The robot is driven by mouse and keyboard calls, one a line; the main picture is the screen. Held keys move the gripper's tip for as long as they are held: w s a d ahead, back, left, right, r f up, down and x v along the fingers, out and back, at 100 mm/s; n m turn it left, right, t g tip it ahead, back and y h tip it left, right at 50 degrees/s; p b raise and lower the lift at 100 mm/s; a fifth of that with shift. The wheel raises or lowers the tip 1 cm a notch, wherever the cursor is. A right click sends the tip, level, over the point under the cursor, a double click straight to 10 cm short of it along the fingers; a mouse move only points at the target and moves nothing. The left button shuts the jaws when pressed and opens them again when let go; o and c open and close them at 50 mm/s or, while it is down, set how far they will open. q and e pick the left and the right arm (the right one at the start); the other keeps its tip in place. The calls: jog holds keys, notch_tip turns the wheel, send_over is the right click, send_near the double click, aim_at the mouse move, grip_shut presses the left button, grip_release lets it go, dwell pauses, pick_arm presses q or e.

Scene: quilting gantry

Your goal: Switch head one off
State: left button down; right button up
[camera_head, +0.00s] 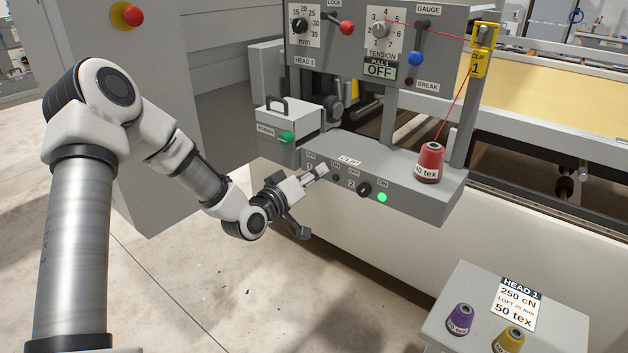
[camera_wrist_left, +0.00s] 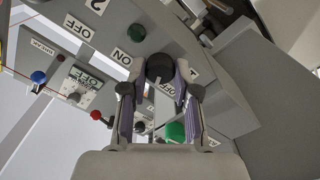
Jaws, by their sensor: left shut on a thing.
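My left gripper (camera_head: 318,172) reaches the front face of the grey switch box (camera_head: 420,196). Its fingers are shut on the black knob (camera_wrist_left: 160,68) of switch 1, which sits between the fingertips in the left wrist view. The fingers hide this knob in the head view, and I cannot tell which way it points. The small lamp (camera_head: 336,178) beside it is dark; it also shows dark in the wrist view (camera_wrist_left: 136,33). To the right, the switch 2 knob (camera_head: 364,190) stands beside a lit green lamp (camera_head: 382,197). My right gripper is not in view.
A grey box with a green knob (camera_head: 285,137) stands just left of the switches. A red cone (camera_head: 430,163) stands on the switch box. Above hangs a panel with dials, a red lever knob (camera_head: 347,28) and a blue one (camera_head: 416,59). Open floor lies below the gripper.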

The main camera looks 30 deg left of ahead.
pick_arm(q)
jog(key=shift+n, duration=0.5)
jog(key=c, duration=0.9)
grip_release()
jog(key=shift+a, duration=0.1)
jog(key=shift+o, duration=0.2)
jog(key=shift+s, duration=0.1)
jog(key=s, duration=0.7)
jog(key=shift+s+a, duration=0.2)
jog(key=shift+a, duration=0.1)
